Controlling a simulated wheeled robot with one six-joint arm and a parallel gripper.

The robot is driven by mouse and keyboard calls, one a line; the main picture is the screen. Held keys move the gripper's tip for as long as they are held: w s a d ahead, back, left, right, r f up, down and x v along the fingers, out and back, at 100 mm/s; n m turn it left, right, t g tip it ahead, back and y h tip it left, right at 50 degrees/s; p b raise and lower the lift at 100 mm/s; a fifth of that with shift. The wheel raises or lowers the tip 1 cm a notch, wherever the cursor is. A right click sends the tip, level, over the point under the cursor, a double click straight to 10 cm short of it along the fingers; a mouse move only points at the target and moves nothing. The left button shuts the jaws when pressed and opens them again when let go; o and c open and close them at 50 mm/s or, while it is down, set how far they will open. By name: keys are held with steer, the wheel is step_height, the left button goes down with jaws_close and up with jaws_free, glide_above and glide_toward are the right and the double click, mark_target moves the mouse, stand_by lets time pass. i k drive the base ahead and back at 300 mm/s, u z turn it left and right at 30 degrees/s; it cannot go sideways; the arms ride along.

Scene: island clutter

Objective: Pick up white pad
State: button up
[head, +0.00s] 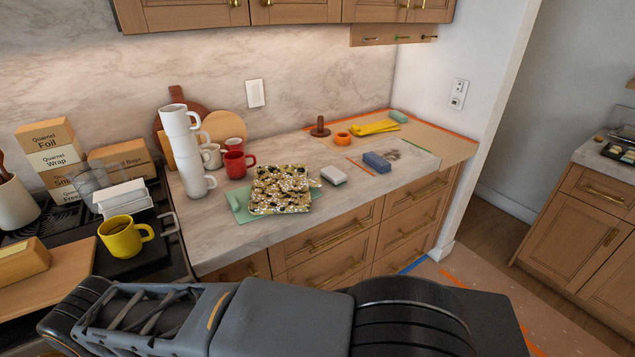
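A small white pad (334,174) with a greyish lower edge lies on the marble counter (297,236), near its front edge. It sits just right of a green board (243,208) that bears speckled slabs (280,190). A blue block (377,162) lies farther right, apart from the pad. Parts of my dark arm cross the bottom of the head view, in front of and below the counter. My gripper's fingers do not show.
Stacked white cups (184,150) and a red mug (238,164) stand left of the pad. A brown peg stand (320,127), an orange ring (342,138) and yellow strips (375,128) lie behind it. A yellow mug (124,237) stands far left. Bare counter surrounds the pad's right side.

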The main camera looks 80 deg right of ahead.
mark_target(332, 176)
steer(key=z, duration=2.8)
steer(key=k, duration=1.2)
steer(key=z, duration=0.8)
steer(key=i, duration=1.75)
steer(key=u, duration=1.2)
steer(key=i, duration=0.65)
steer(key=u, duration=0.65)
